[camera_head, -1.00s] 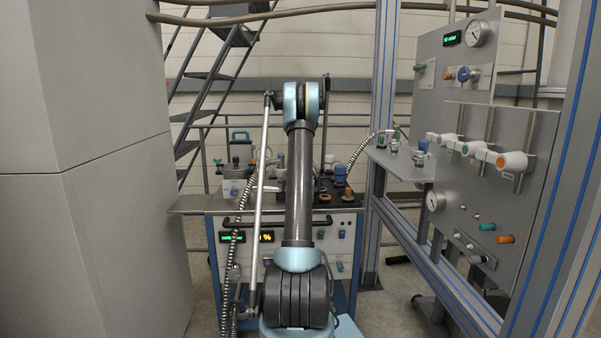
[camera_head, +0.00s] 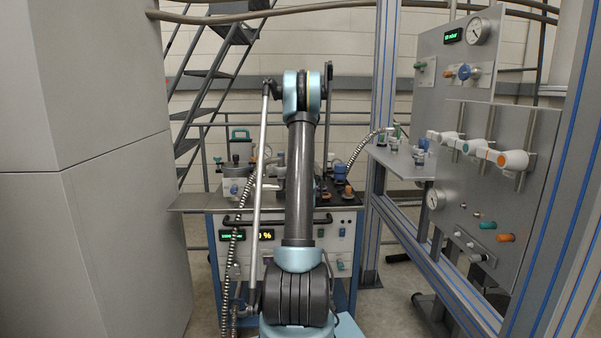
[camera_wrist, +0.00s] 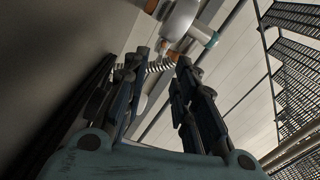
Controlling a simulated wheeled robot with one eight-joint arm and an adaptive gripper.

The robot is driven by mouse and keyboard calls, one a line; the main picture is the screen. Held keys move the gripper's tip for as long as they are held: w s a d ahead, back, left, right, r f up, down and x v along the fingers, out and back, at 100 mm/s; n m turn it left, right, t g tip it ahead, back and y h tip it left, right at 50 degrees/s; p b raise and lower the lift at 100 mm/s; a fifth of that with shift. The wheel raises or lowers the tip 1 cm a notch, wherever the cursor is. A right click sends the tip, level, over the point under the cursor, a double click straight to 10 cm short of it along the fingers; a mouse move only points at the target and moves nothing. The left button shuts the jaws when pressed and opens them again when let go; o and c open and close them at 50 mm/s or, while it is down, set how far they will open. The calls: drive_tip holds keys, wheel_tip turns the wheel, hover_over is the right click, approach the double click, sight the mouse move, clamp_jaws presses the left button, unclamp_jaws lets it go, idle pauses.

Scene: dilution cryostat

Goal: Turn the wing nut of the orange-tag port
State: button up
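In the wrist view, my gripper (camera_wrist: 162,62) has its two dark fingers spread apart, with a gap between the tips. A ribbed metal hose (camera_wrist: 160,66) shows behind the gap. I cannot clearly make out a wing nut or an orange tag, nor whether a finger touches the fitting. In the head view, my arm hides the gripper and part of the bench equipment.
A valve panel (camera_head: 480,205) with orange and teal knobs stands at right. A large grey cabinet (camera_head: 95,200) fills the left. Ribbed hoses hang beside my arm.

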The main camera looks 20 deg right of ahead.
drive_tip(key=shift+v, duration=2.35)
